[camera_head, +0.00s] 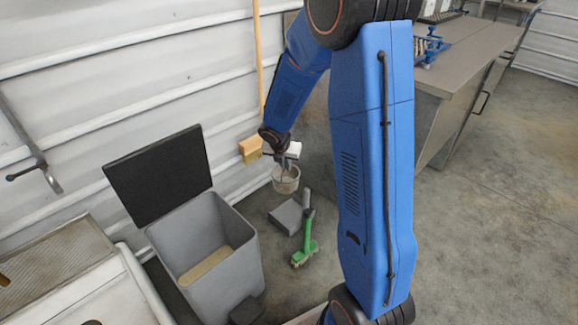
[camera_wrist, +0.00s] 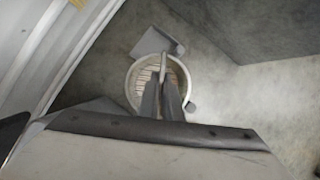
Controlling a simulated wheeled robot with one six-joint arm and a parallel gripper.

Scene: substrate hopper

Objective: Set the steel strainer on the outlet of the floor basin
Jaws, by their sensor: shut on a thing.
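The steel strainer (camera_head: 286,183) is a small round grey basket hanging below my gripper (camera_head: 287,158) in the head view, in front of the wall. In the wrist view, my gripper (camera_wrist: 166,88) is shut on the strainer's upright handle, and the strainer's round rim (camera_wrist: 131,88) surrounds the fingers. Brownish strips show inside the rim. A pale-rimmed basin-like unit (camera_head: 128,268) stands at the lower left of the head view, well away from the strainer. I cannot tell whether this is the floor basin. No outlet is clearly visible.
A grey bin (camera_head: 213,250) with its dark lid (camera_head: 160,172) raised stands left of the strainer. A grey dustpan (camera_head: 287,216) and green brush (camera_head: 304,252) are on the floor below. A broom (camera_head: 250,149) leans at the wall. A workbench (camera_head: 465,62) stands right; open floor lies at lower right.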

